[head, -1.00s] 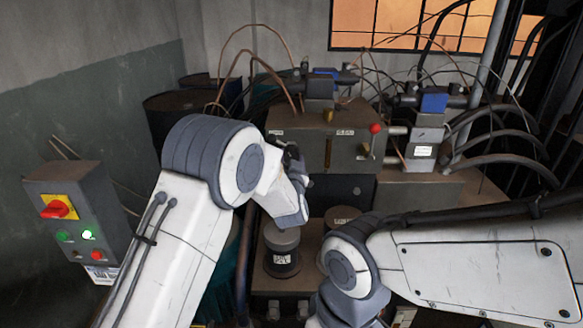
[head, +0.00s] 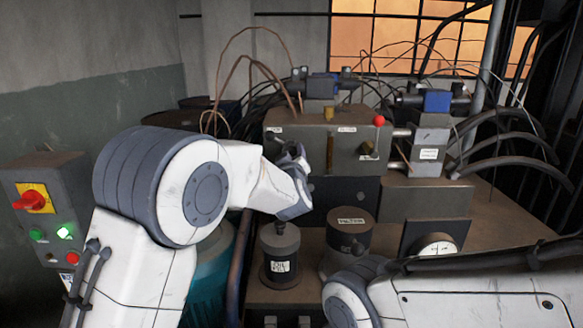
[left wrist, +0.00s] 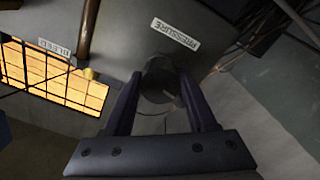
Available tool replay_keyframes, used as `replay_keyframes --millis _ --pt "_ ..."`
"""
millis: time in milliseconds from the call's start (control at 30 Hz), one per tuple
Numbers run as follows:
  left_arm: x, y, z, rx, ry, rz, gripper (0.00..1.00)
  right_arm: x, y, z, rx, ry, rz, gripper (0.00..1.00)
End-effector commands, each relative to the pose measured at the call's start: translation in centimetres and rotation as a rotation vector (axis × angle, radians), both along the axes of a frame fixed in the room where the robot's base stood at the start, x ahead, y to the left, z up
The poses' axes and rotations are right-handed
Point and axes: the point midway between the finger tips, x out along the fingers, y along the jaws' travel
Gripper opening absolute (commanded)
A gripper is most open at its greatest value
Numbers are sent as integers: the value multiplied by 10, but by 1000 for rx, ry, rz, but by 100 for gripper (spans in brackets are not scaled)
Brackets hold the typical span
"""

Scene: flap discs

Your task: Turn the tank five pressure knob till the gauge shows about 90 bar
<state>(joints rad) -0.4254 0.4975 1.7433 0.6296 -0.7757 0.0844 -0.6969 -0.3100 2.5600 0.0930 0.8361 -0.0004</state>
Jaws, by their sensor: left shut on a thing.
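The pressure knob (left wrist: 160,82) is a dark round knob under a PRESSURE label (left wrist: 175,34) in the left wrist view. My left gripper (left wrist: 157,90) has one finger on each side of it and is shut on it. In the head view my left gripper (head: 295,155) is at the left end of the brown valve block (head: 310,145), and my wrist hides the knob. A round white-faced gauge (head: 437,245) shows at the right, partly covered by my right arm. Its reading is too small to tell. My right gripper is out of view.
A dark labelled canister (head: 280,255) and a round filter cap (head: 348,228) stand below the block. A red-knobbed lever (head: 379,121) rises at its right. A switch box (head: 45,205) with a green light is at the left. Hoses crowd the right side.

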Motion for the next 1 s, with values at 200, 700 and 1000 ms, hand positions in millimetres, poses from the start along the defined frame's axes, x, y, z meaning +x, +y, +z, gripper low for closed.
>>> replay_keyframes --millis 200,700,1000 --pt "0 0 -4 -201 -2 0 1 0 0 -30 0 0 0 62" --pt "0 -1 -1 -515 1 -1 1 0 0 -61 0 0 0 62" --pt "0 0 0 -569 1 2 1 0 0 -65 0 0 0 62"
